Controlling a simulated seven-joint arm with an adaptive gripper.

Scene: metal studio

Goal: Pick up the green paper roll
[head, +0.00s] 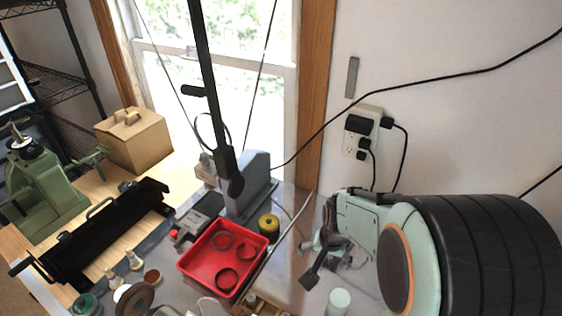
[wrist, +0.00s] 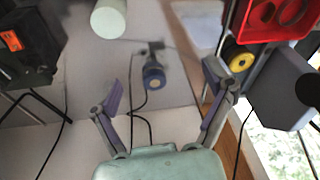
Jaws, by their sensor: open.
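A pale green cylinder (head: 339,301), which looks like the green paper roll, stands on the metal table at the bottom edge of the head view. It also shows at the top left of centre in the wrist view (wrist: 108,18), partly cut off by the frame. My gripper (head: 310,262) is open and empty, above the table and beyond the roll in the head view. In the wrist view my gripper (wrist: 162,78) has its fingers spread wide, and the roll lies outside them, past the left fingertip.
A blue round object (wrist: 153,76) shows between my fingers in the wrist view. A red tray (head: 187,266) with dark rings and a yellow spool (head: 269,224) stand left of my gripper in the head view. The wall outlet (head: 361,133) has hanging cables.

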